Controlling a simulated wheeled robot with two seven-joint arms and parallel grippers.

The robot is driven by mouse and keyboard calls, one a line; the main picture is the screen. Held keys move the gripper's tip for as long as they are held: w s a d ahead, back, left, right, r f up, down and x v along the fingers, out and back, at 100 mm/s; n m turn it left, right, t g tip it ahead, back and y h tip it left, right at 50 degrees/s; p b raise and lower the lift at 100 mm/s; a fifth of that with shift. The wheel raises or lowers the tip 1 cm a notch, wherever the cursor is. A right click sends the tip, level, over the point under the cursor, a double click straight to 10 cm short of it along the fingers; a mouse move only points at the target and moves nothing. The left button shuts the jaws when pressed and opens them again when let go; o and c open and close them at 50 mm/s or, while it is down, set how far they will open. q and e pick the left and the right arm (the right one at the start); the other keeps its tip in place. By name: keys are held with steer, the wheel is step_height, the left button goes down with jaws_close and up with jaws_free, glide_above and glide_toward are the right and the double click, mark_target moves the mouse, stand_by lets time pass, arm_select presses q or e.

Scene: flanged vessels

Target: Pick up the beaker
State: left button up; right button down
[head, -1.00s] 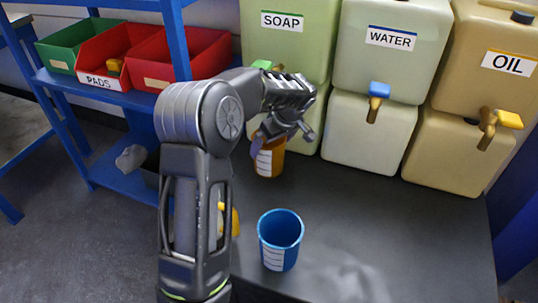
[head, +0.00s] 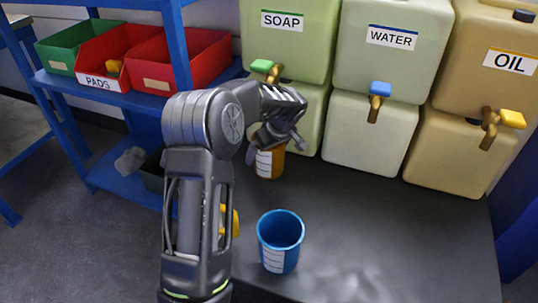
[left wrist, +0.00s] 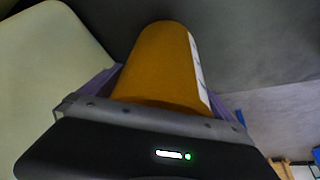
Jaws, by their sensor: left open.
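An orange beaker (head: 270,164) with a white label stands on the dark worktop below the soap tap. Its top is partly hidden by my left gripper (head: 266,148). In the left wrist view the orange beaker (left wrist: 158,62) lies between the two purple-padded fingers, which are open on either side of it. I cannot tell whether a pad touches it. A blue beaker (head: 280,243) with a white label stands upright and open-topped near the front of the worktop, apart from the gripper. My right gripper is out of view.
Soap (head: 287,40), water (head: 390,45) and oil (head: 490,65) containers with taps line the back. A blue shelf (head: 110,95) with green and red bins is at left. A yellow thing (head: 235,222) is partly behind my arm. The worktop at right (head: 400,240) is clear.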

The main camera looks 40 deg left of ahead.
arm_select(q)
steer(key=shift+c, duration=0.2)
steer(key=c, duration=1.7)
steer(key=shift+r, duration=0.15)
steer(key=shift+c, duration=0.2)
steer(key=shift+r+p, duration=0.35)
steer(key=shift+r, duration=0.55)
steer(key=s+d, duration=0.2)
steer(key=d, duration=0.6)
steer(key=s+d+r, duration=0.1)
steer(key=s+d, duration=0.2)
steer(key=d, duration=0.6)
steer(key=shift+d+r+p, duration=0.15)
steer(key=shift+r+p, duration=0.1)
steer(key=shift+p, duration=0.15)
